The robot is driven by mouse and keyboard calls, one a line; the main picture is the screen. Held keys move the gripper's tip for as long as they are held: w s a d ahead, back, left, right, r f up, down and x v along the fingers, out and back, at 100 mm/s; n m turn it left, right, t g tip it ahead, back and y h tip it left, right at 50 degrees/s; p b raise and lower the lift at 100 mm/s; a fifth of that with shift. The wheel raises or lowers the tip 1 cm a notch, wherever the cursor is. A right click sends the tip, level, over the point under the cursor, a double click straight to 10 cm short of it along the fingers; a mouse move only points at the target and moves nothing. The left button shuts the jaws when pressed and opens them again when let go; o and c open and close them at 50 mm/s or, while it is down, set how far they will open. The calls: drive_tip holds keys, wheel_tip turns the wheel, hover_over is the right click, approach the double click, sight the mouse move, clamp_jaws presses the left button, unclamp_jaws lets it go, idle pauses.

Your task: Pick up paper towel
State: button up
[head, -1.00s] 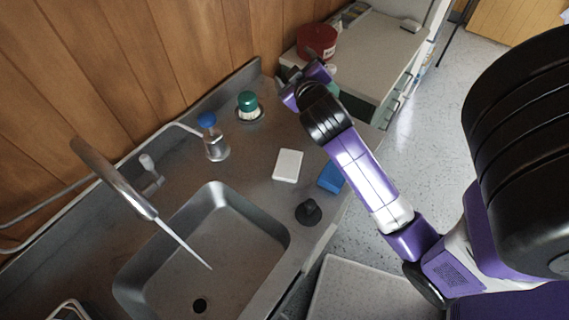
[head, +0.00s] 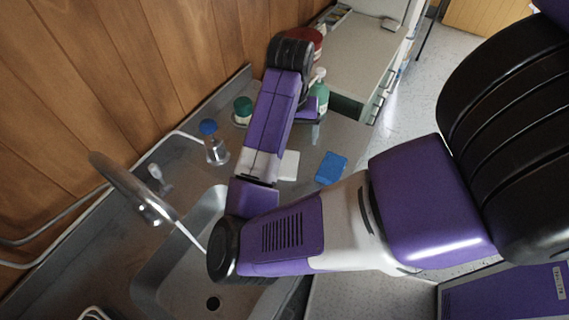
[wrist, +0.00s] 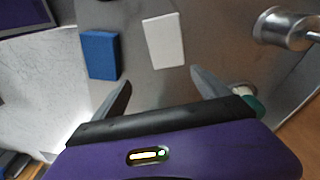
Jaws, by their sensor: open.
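A thin white rectangle (head: 288,165), which looks like a folded paper towel, lies flat on the steel counter. My forearm partly covers it in the head view. The wrist view shows it whole (wrist: 164,41), ahead of and between my fingertips and apart from them. My gripper (wrist: 161,80) is open and empty above the counter. In the head view it is mostly hidden behind my arm. A blue sponge-like block (wrist: 99,54) lies left of the white rectangle in the wrist view, and right of it in the head view (head: 331,168).
A red tub (head: 314,38) stands behind my arm.

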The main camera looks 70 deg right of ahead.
sight(287, 164)
drive_tip(key=a, duration=0.1)
drive_tip(key=w+a+y, duration=0.1)
drive_tip(key=shift+a+f, duration=0.2)
drive_tip(key=shift+a, duration=0.2)
drive_tip(key=shift+a+f, duration=0.15)
drive_tip(key=shift+f, duration=0.05)
wheel_tip(287, 164, down, 7)
drive_tip(key=b, duration=0.8)
drive_tip(key=shift+f, duration=0.2)
drive_tip(key=c, duration=1.6)
drive_tip(key=shift+o, duration=0.2)
drive_tip(key=shift+r, duration=0.1)
drive_tip(key=shift+r, duration=0.1)
